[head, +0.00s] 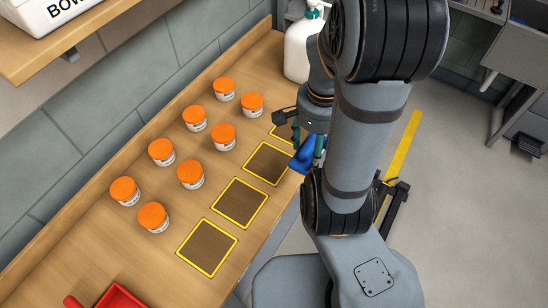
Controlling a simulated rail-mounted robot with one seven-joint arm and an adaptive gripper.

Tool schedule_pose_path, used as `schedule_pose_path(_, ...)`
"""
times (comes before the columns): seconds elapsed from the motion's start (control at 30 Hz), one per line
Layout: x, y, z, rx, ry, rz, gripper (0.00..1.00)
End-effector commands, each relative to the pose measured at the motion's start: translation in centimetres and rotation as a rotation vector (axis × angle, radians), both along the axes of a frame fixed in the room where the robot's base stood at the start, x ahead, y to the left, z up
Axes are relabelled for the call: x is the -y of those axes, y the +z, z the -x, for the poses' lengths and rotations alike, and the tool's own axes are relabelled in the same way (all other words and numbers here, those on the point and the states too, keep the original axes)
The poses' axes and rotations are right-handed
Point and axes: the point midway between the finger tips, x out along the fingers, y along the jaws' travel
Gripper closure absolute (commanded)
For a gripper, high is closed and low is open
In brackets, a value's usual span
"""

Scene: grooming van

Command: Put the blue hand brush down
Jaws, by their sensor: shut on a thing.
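The blue hand brush (303,156) is partly hidden behind my arm, near the right edge of the wooden counter (85,228). My gripper (308,140) is shut on the brush; its fingers are mostly hidden by my arm links. The brush shows beside the far yellow-edged dark squares. I cannot tell whether it touches the counter. Dark squares with yellow borders run along the counter's front edge: a near one (207,248), a middle one (239,203) and a farther one (268,163). Another is partly hidden behind my gripper.
Several white jars with orange lids (161,152) stand in two rows left of the squares. A white pump bottle (299,50) stands at the counter's far end. A red dustpan-like object (120,297) lies at the near end. A shelf (60,55) overhangs the upper left.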

Motion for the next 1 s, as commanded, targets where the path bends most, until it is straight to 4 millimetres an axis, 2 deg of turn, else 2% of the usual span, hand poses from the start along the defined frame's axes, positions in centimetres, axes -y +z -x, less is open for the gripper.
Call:
schedule_pose_path(0.3, -5.5, -4.1, -4.2, -0.006, 0.003, 0.0, 0.71)
schedule_pose_path(0.5, -7.9, -5.9, -6.2, -0.003, 0.002, 0.001, 0.71)
schedule_pose_path(0.67, -8.5, -6.6, -6.7, -0.003, 0.0, 0.0, 0.71)
schedule_pose_path(1.0, -8.5, -10.4, -6.6, -0.003, 0.0, 0.0, 0.71)
